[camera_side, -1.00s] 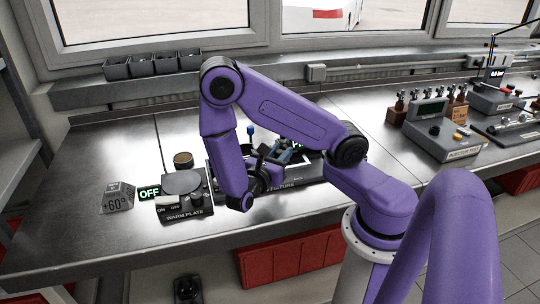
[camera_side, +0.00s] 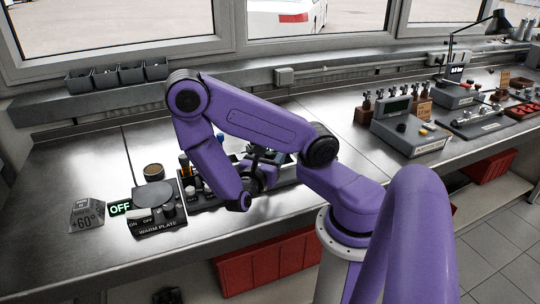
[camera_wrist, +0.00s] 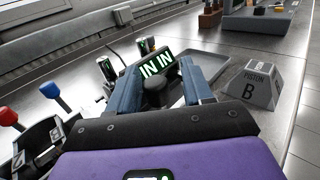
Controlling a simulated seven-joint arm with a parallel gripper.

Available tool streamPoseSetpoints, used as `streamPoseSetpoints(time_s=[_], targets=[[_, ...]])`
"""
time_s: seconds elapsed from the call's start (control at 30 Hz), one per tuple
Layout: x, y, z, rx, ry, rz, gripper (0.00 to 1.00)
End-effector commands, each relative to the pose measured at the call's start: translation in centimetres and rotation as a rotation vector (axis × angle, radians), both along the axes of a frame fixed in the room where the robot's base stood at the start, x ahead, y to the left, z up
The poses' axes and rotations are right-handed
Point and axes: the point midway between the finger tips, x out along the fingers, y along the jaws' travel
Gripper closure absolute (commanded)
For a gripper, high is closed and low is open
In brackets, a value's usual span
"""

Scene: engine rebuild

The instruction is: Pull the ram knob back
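The knob cannot be made out there.
Red-topped (camera_wrist: 8,116) and blue-topped (camera_wrist: 50,90) levers stand left of my gripper in the wrist view. A "PISTON B" block (camera_wrist: 257,84) and a grey tray (camera_wrist: 207,68) are on the right. A warm plate (camera_side: 155,194) stands left in the side view.

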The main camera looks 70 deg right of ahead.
Motion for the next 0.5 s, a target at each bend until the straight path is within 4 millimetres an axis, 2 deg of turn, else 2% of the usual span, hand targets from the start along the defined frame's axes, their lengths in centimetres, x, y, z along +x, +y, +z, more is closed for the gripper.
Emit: streamPoseSetpoints(time_s=[0.17, 0.27, 0.5], targets=[[0.2, 0.7, 0.0, 0.0, -0.001, 0.007, 0.5], [0.2, 1.7, 0.0, 0.0, -0.003, 0.009, 0.5], [0.2, 5.8, 0.0, 0.002, -0.003, 0.008, 0.5]])
